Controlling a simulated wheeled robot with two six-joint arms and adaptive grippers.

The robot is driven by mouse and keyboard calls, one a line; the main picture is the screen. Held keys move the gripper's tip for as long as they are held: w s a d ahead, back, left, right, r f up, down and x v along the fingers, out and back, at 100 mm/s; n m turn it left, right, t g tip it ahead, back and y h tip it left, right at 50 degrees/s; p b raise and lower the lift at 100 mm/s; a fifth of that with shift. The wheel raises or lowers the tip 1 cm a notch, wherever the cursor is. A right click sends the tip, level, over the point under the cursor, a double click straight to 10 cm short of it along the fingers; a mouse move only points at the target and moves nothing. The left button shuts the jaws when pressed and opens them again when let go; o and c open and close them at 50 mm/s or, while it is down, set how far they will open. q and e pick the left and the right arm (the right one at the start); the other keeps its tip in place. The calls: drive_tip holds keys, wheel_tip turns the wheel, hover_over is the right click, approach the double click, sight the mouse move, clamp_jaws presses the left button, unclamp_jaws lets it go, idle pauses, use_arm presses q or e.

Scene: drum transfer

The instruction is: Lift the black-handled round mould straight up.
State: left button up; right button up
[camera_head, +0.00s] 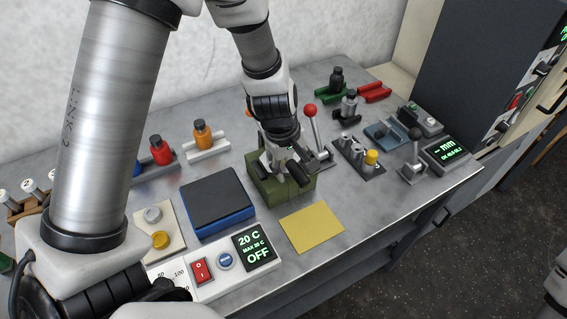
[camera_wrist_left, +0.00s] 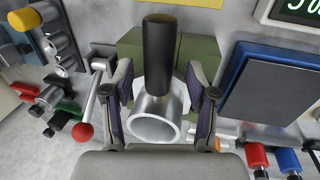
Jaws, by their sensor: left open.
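The round mould (camera_wrist_left: 155,128) is a silver ring with a black handle (camera_wrist_left: 160,50), seen in the left wrist view. It sits at a green block (camera_wrist_left: 200,50), which also shows in the head view (camera_head: 297,192). My left gripper (camera_head: 284,166) is over the green block in the head view and hides most of the mould there. In the left wrist view my left gripper (camera_wrist_left: 160,95) is open, with one finger on each side of the ring. I cannot tell whether the fingers touch it. My right gripper is not in view.
A yellow sheet (camera_head: 312,227) lies in front of the green block. A blue-edged black plate (camera_head: 212,200) is to its left. A red-knobbed lever (camera_head: 311,112) stands close behind the gripper. A yellow-capped fixture (camera_head: 368,158) is to the right.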

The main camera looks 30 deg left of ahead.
use_arm(q)
drive_tip(key=shift+w+f, duration=0.35)
drive_tip(key=shift+f, duration=0.4)
drive_tip(key=shift+w+a, duration=0.1)
drive_tip(key=shift+w, duration=0.05)
drive_tip(key=shift+s+r, duration=0.2)
drive_tip(key=shift+s, duration=0.05)
drive_tip(key=c, duration=0.4)
drive_tip(key=shift+s, duration=0.1)
clamp_jaws()
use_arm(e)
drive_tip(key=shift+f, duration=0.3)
use_arm(q)
drive_tip(key=shift+r, duration=0.1)
